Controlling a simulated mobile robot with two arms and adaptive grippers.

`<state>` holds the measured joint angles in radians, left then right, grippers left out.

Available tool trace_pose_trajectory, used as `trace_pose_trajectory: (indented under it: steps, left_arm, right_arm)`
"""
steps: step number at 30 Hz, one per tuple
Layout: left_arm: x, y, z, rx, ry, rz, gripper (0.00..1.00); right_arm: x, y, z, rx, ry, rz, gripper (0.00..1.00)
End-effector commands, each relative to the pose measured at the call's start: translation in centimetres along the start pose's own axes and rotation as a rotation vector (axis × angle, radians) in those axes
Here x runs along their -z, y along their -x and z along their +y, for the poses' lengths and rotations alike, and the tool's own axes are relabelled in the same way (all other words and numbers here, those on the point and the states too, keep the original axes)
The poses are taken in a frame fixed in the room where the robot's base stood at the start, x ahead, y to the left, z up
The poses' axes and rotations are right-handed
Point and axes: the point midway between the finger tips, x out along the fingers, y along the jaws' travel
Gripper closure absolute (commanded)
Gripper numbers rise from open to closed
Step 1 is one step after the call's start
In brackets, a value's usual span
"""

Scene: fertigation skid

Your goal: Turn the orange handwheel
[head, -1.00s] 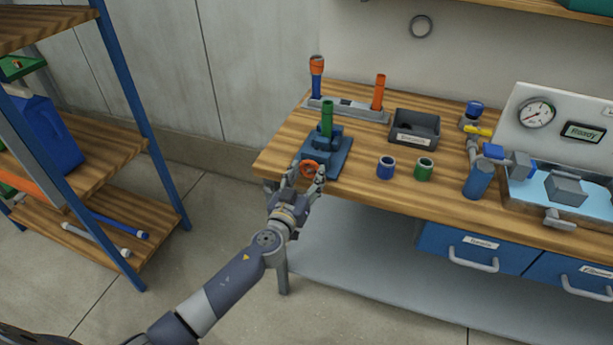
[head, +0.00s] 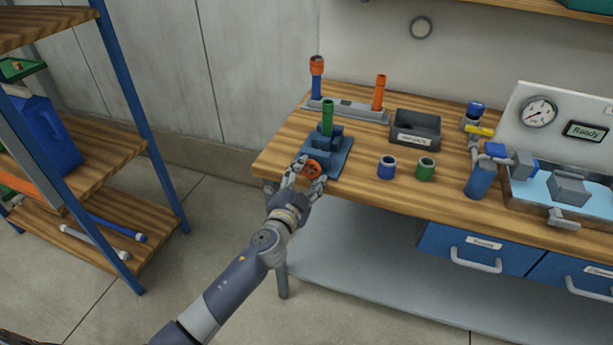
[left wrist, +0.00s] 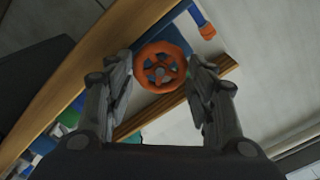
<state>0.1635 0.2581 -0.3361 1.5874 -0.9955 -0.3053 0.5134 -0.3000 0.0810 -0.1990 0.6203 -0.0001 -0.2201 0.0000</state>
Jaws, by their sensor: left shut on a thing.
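The orange handwheel (head: 313,168) is on the front of a blue vise-like fixture (head: 318,154) near the bench's left front corner. A green tube (head: 327,118) stands upright in that fixture. My left gripper (head: 306,172) is at the handwheel, one finger on each side. In the left wrist view the spoked handwheel (left wrist: 161,67) sits between the fingertips of the left gripper (left wrist: 160,75), which is shut on its rim. The fingers partly hide the wheel in the head view. My right gripper is not in view.
The wooden bench (head: 345,185) also holds a grey bin (head: 415,130), a blue ring (head: 386,167), a green ring (head: 425,169) and a rack (head: 348,109) with tubes. A shelf unit (head: 160,130) stands left, with open floor between.

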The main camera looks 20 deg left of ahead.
Motion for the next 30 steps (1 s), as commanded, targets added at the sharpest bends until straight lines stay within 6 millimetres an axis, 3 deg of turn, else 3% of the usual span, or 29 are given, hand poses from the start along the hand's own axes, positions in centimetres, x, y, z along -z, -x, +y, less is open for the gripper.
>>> trace_pose_trajectory:
  steps: [30]
  left_arm:
    - [-0.04, -0.23, -0.64, 0.009, -0.975, -0.009, 0.74]
  right_arm:
    - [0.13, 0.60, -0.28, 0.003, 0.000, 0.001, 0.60]
